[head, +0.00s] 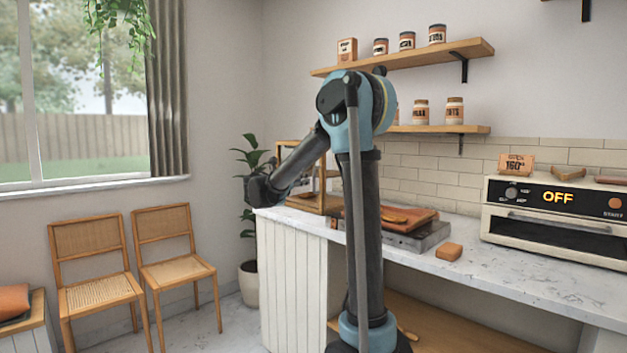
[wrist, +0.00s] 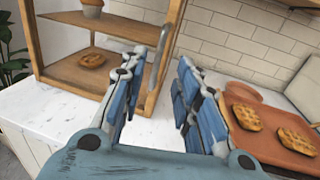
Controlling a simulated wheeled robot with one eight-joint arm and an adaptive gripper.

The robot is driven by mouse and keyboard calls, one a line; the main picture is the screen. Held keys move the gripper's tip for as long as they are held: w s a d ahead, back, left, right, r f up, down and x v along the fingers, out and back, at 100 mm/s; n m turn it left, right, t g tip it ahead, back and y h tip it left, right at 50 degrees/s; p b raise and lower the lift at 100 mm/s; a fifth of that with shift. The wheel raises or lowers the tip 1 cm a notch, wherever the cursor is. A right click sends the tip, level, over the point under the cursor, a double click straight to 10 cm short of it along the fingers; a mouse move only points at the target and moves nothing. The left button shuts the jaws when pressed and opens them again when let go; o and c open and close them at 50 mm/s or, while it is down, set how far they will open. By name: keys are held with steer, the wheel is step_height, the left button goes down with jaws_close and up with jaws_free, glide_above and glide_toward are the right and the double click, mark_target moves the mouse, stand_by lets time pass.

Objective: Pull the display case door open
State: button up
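The display case (wrist: 62,20) is a wooden frame with shelves, at the upper left of the wrist view. A grey curved handle (wrist: 162,52) runs upright along its right-hand post. The door looks shut against the case, though its edge is hard to make out. My gripper (wrist: 160,90) is open, with its blue fingers on either side of the handle's line in the picture. The fingers do not visibly grip the handle; contact cannot be told.
A pastry (wrist: 93,61) lies on a case shelf. An orange-brown tray (wrist: 246,142) with waffles is close right of my gripper. An oven (head: 560,220) stands on the counter (head: 480,262) at right. Two chairs (head: 90,260) stand left; floor shows between chairs and counter.

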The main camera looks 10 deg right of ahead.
glide_above(314, 189)
steer(key=shift+w+d, duration=0.15)
steer(key=shift+w, duration=0.2)
jaws_close()
